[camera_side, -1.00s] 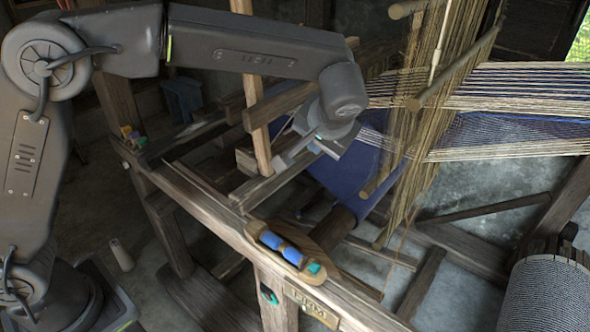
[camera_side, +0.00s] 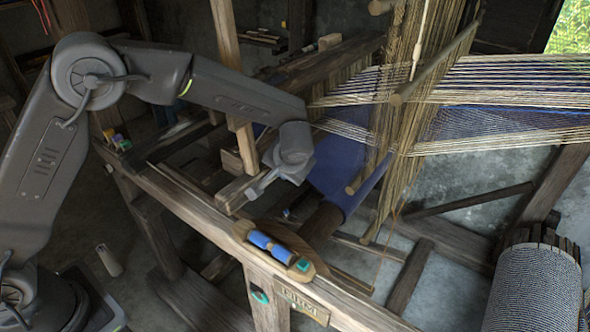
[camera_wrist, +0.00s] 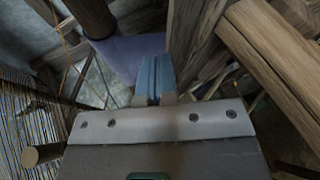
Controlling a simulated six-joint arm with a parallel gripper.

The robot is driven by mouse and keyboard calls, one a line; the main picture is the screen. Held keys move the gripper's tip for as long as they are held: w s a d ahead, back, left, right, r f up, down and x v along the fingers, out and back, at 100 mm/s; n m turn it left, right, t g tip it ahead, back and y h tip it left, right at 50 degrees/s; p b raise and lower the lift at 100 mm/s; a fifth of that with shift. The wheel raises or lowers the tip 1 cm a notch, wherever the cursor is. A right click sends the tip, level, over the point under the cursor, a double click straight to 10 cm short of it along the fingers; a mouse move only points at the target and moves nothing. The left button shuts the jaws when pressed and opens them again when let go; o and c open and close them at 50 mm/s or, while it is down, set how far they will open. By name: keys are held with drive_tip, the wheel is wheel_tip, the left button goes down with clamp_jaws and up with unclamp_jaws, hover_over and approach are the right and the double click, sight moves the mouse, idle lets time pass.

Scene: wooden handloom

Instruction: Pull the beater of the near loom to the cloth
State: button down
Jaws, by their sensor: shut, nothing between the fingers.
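The near loom's beater appears to be the pale upright post (camera_side: 226,62) and the wooden bars it meets; which bars belong to it is hard to tell. The blue cloth (camera_side: 338,165) hangs to the right of my gripper and rolls down over a dark wooden roller. My gripper (camera_side: 254,191) points down to the lower left, close to the wooden bar (camera_side: 232,198) below the post. In the wrist view its fingers (camera_wrist: 155,82) are together and hold nothing. Wooden bars (camera_wrist: 270,60) lie close to their right there. I cannot tell whether they touch wood.
A patterned roll (camera_side: 540,290) stands at lower right.

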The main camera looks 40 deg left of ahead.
sight(252, 145)
drive_tip(key=shift+a, duration=0.65)
drive_tip(key=a+f+y, duration=0.1)
drive_tip(key=a+y, duration=0.2)
drive_tip(key=a, duration=1.7)
drive_tip(key=shift+m, duration=0.3)
drive_tip(key=shift+a, duration=0.1)
drive_tip(key=shift+m+t+h, duration=0.3)
drive_tip(key=shift+m+t, duration=0.1)
drive_tip(key=d, duration=0.6)
drive_tip(key=d+f, duration=0.1)
drive_tip(key=d, duration=0.1)
drive_tip(key=shift+w+d, duration=0.1)
drive_tip(key=shift+d, duration=0.3)
drive_tip(key=v, duration=1)
drive_tip(key=shift+w+r, duration=0.15)
drive_tip(key=shift+r, duration=0.1)
idle(0.8)
